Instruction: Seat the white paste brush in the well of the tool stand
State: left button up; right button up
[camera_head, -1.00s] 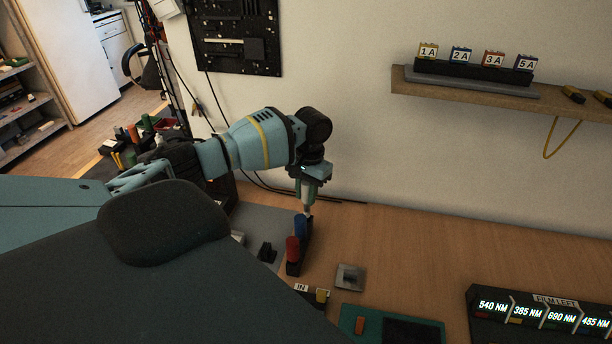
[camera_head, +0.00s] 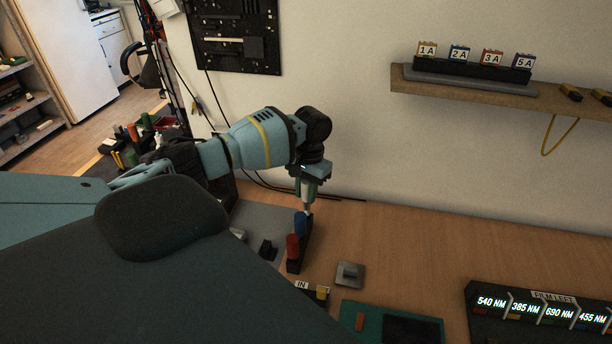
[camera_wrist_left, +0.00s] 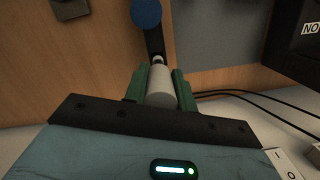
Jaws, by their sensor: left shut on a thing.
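The white paste brush (camera_wrist_left: 161,88) is held between the green fingers of my left gripper (camera_wrist_left: 160,85) in the left wrist view. In the head view, the left gripper (camera_head: 307,192) points down over the far end of the dark tool stand (camera_head: 293,267), with the pale brush end (camera_head: 308,209) below its fingers. The stand also shows in the left wrist view (camera_wrist_left: 155,42), right at the brush's narrow end. I cannot tell whether that end is inside the well or just above it. A red handle (camera_head: 293,246) and a blue handle (camera_head: 300,223) stand in the tool stand. My right gripper is out of view.
A small metal plate with a knob (camera_head: 348,274) and a green board (camera_head: 362,318) lie to the right of the stand. A dark panel with lit labels (camera_head: 545,310) is at the lower right. The wooden worktop (camera_head: 420,250) between them is largely clear.

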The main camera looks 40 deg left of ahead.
aim_at(306, 210)
pick_arm(q)
jog(key=shift+f, duration=0.5)
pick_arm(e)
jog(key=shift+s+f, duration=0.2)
pick_arm(q)
jog(key=shift+f, duration=0.55)
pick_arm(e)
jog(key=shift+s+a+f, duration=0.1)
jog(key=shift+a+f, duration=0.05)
pick_arm(q)
jog(key=shift+f+b, duration=0.45)
jog(key=shift+f, duration=0.5)
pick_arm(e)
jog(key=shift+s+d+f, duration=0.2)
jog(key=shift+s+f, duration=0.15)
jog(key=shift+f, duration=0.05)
pick_arm(q)
jog(key=shift+f, duration=0.75)
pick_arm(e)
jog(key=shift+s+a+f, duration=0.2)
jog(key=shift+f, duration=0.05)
pick_arm(q)
jog(key=o, duration=1)
jog(key=shift+r, duration=0.1)
jog(key=shift+o, duration=0.4)
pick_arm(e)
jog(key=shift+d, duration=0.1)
